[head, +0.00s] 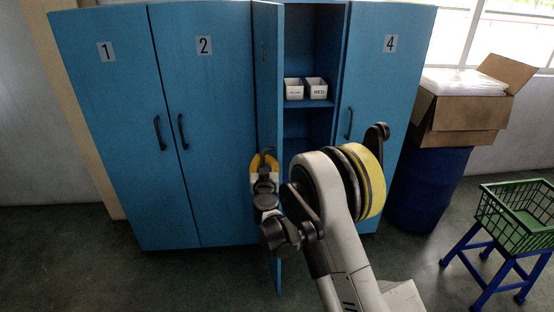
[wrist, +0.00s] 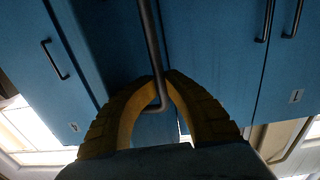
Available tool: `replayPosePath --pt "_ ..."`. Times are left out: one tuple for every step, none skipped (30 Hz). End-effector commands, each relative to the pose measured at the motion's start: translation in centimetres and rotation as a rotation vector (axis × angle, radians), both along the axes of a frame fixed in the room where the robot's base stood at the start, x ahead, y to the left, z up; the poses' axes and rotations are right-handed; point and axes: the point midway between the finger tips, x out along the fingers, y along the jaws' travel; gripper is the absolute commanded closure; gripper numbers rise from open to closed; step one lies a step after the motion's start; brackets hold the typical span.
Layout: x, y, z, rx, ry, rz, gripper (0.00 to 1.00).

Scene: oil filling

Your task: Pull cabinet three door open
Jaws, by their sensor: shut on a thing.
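The cabinet three door (head: 267,90) stands swung well out from the blue cabinet, seen nearly edge-on, with the compartment behind it exposed in the head view. My gripper (head: 264,157) is at the door, its yellow fingers partly hidden by my wrist. In the wrist view my gripper (wrist: 168,82) has its two curved yellow fingers closed around the dark bar of the door handle (wrist: 152,45), near the bent end of the handle. The lower part of the door is partly hidden behind my arm in the head view.
Doors 1 (head: 110,110), 2 (head: 205,100) and 4 (head: 385,90) are closed. A blue barrel (head: 428,185) bears an open cardboard box (head: 465,118). A green basket (head: 515,215) stands at right.

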Motion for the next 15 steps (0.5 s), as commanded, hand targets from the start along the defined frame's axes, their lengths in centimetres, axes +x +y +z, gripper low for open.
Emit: replayPosePath --pt "-0.1 0.7 0.0 0.0 0.0 -0.011 1.0" --pt "-0.1 1.0 0.0 0.0 0.0 -0.018 1.0" --pt "0.0 1.2 0.0 0.0 0.0 -0.029 1.0" --pt "0.0 1.4 0.0 0.0 0.0 -0.034 1.0" --pt "0.0 1.5 0.0 0.001 0.0 -0.039 1.0" --pt "0.0 1.7 0.0 0.0 0.0 -0.045 1.0" --pt "0.0 1.8 0.0 0.0 0.0 -0.047 1.0" --pt "0.0 1.9 0.0 0.001 0.0 -0.049 1.0" --pt "0.0 1.9 0.0 0.001 0.0 -0.052 1.0" --pt "0.0 1.9 0.0 0.001 0.0 -0.053 1.0" --pt "0.0 2.0 0.0 0.001 0.0 -0.054 1.0" --pt "0.0 2.0 0.0 0.001 0.0 -0.055 1.0" --pt "0.0 2.0 0.0 0.001 0.0 -0.055 1.0" --pt "0.0 1.9 0.0 0.001 0.0 -0.055 1.0" --pt "0.0 1.9 0.0 0.001 0.0 -0.055 1.0"
